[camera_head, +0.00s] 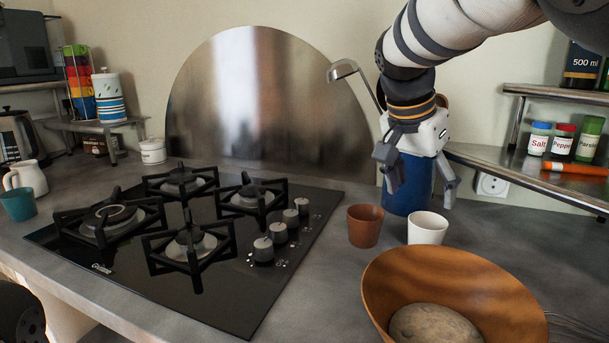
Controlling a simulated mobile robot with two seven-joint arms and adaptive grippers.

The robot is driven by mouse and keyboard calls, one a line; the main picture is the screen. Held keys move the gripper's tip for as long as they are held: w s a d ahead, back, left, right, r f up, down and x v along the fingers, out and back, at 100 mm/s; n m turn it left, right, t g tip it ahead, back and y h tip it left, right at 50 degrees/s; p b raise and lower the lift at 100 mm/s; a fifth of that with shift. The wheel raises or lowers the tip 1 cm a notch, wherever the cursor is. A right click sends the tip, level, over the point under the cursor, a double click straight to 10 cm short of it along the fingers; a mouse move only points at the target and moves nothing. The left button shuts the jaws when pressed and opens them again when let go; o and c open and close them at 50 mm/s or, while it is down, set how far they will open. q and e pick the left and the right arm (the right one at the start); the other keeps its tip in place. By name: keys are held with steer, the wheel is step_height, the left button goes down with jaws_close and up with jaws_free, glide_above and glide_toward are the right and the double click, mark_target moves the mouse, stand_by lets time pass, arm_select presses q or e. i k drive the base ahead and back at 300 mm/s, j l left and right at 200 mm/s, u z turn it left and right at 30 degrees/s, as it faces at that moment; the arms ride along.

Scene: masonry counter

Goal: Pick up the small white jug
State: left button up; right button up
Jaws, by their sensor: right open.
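The small white jug (30,180) stands upright on the counter at the far left, its handle side facing left. A teal cup (18,204) stands in front of it and hides part of its lower left. My right gripper (419,180) is open and points down in front of a blue utensil crock (406,196), far to the right of the jug. I cannot tell whether its fingers touch the crock. Nothing is held between its fingers. My left gripper is not in view.
A black gas hob (120,270) lies between the jug and my right gripper. A brown cup (364,227), a white cup (427,229) and a large wooden bowl (500,290) stand at the right. A coffee press (16,135) is behind the jug.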

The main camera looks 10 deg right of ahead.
mark_target(29, 173)
steer(key=k+j, duration=0.15)
steer(key=j, duration=0.2)
steer(key=k+j, duration=0.1)
steer(key=j, duration=0.25)
steer(key=k+j, duration=0.15)
steer(key=j, duration=0.2)
steer(key=k+j, duration=0.1)
steer(key=j, duration=0.2)
